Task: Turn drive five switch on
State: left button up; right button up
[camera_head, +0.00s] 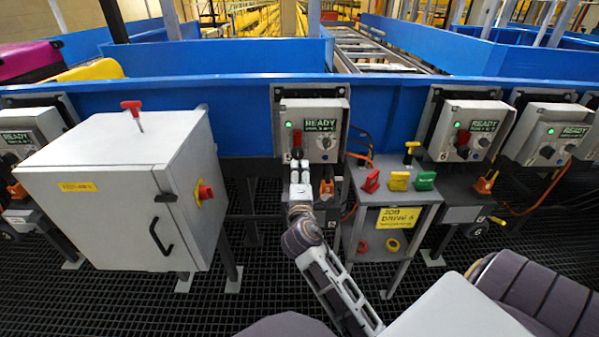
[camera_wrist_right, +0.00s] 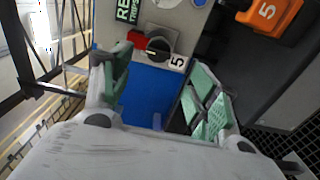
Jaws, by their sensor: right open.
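The drive five box (camera_head: 313,112) is a light grey panel with a lit green lamp and a green READY display. Its black rotary switch (camera_head: 296,154) sits at the lower left of the panel, by a red piece. In the right wrist view the switch (camera_wrist_right: 160,46) is a black knob with a pale mark beside a "5" label. My right gripper (camera_head: 299,166) is just below and in front of the switch. In the wrist view my right gripper (camera_wrist_right: 155,78) is open and empty, with the knob beyond its fingertips. Contact is not visible. My left gripper is not in view.
A grey cabinet (camera_head: 110,195) with a red knob stands left. A stand (camera_head: 390,208) with red, yellow and green tags and a yellow job sign is right of my arm. Similar drive boxes (camera_head: 470,130) line the blue conveyor wall (camera_head: 200,90). An orange "5" lockout (camera_wrist_right: 270,14) hangs nearby.

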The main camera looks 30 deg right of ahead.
jog(key=shift+v, duration=0.8)
